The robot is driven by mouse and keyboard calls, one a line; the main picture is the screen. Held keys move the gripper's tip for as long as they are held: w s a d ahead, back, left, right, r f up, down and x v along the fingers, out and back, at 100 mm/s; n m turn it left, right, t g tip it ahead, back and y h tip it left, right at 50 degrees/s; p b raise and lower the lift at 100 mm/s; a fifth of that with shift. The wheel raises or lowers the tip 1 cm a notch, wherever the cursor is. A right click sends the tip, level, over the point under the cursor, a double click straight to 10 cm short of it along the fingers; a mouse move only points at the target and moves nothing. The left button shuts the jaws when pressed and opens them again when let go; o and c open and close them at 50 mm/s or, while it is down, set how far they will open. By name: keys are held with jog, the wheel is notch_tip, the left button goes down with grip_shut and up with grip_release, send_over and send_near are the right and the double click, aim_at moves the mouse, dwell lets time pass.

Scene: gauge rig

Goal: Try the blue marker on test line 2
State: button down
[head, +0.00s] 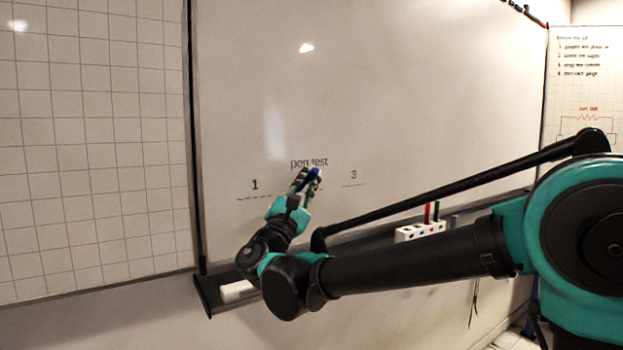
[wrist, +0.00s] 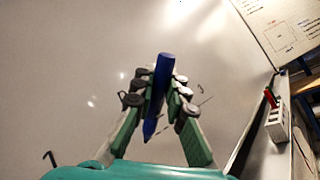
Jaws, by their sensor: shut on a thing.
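My gripper (head: 308,178) is shut on the blue marker (head: 314,173), in front of the whiteboard (head: 420,80) just below the words "pen test" (head: 309,162). In the wrist view the blue marker (wrist: 160,88) sits between the fingers, with its pointed end toward the bottom of the picture. Test line 1 (head: 254,198) shows to the left of my gripper and test line 3 (head: 352,185) to the right. Test line 2 is hidden behind my gripper in the head view. Whether the marker touches the board I cannot tell.
A white holder (head: 420,232) with red and green markers stands on the tray below the board. A white eraser (head: 237,291) lies at the tray's left end. A gridded sheet (head: 90,150) is at the left.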

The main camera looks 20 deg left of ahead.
jog(key=shift+w+a, duration=0.25)
jog(key=shift+w+d, duration=3.55)
jog(key=shift+w, duration=0.6)
jog(key=shift+s+a, duration=1.15)
jog(key=shift+s, duration=0.25)
jog(key=shift+s+a, duration=1.2)
jog(key=shift+s, duration=0.25)
jog(key=shift+s+a, duration=1.15)
jog(key=shift+s, duration=0.25)
jog(key=s+d, duration=0.4)
jog(key=shift+d, duration=0.3)
